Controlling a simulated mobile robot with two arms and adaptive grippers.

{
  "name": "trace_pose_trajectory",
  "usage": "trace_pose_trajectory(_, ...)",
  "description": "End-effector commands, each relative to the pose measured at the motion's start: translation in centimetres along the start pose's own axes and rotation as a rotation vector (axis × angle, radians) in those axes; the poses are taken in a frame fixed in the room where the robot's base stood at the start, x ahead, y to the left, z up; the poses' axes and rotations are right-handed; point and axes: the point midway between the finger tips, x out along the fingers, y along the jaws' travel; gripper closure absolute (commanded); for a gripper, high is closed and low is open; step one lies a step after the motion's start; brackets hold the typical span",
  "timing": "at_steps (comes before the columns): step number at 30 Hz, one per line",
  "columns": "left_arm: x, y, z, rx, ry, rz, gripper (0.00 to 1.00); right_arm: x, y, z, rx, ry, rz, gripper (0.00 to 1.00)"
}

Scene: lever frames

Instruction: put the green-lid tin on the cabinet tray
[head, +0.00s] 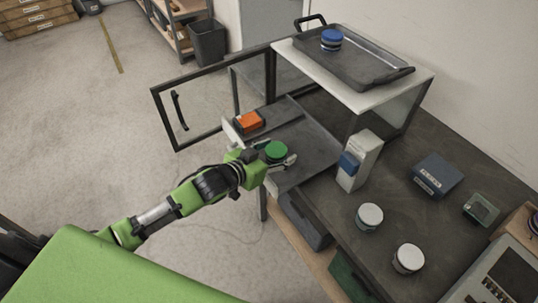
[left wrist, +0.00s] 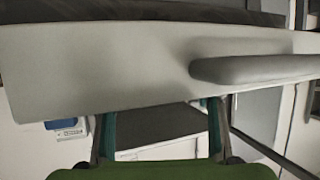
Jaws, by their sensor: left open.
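The green-lid tin (head: 276,151) is at my left gripper (head: 281,161), by the near edge of a dark pull-out tray (head: 304,150) at the cabinet (head: 352,96). The left gripper is open, with its fingers about the tin. I cannot tell whether the tin touches the tray. In the left wrist view, the green lid (left wrist: 160,171) fills the bottom, with a finger on each side. A pale panel with a grey handle (left wrist: 250,68) crosses above it. My right gripper is not in view.
An orange box (head: 249,122) lies at the tray's left end. The glass door (head: 211,98) stands open. A black tray (head: 368,70) with a blue-lid tin (head: 331,40) is on the cabinet top. A white carton (head: 361,160) and two white-lid tins (head: 369,216) stand on the bench.

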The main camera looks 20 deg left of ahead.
Motion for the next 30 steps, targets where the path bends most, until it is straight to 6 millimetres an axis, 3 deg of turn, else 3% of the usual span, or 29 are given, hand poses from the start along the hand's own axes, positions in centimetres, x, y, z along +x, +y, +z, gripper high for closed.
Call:
trace_pose_trajectory(5, -2.1, 0.0, 0.2, 0.001, -0.002, 0.000, 0.42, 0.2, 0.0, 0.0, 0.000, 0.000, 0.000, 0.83)
trace_pose_trajectory(18, -9.8, 0.0, 0.2, 0.000, -0.003, -0.001, 0.42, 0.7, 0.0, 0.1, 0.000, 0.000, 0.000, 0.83)
trace_pose_trajectory(24, -11.5, 0.0, 0.1, -0.001, -0.001, -0.001, 0.42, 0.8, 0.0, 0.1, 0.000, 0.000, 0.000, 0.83)
trace_pose_trajectory(30, -12.0, 0.0, 0.0, -0.001, 0.000, -0.001, 0.42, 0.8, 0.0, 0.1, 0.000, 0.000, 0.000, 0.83)
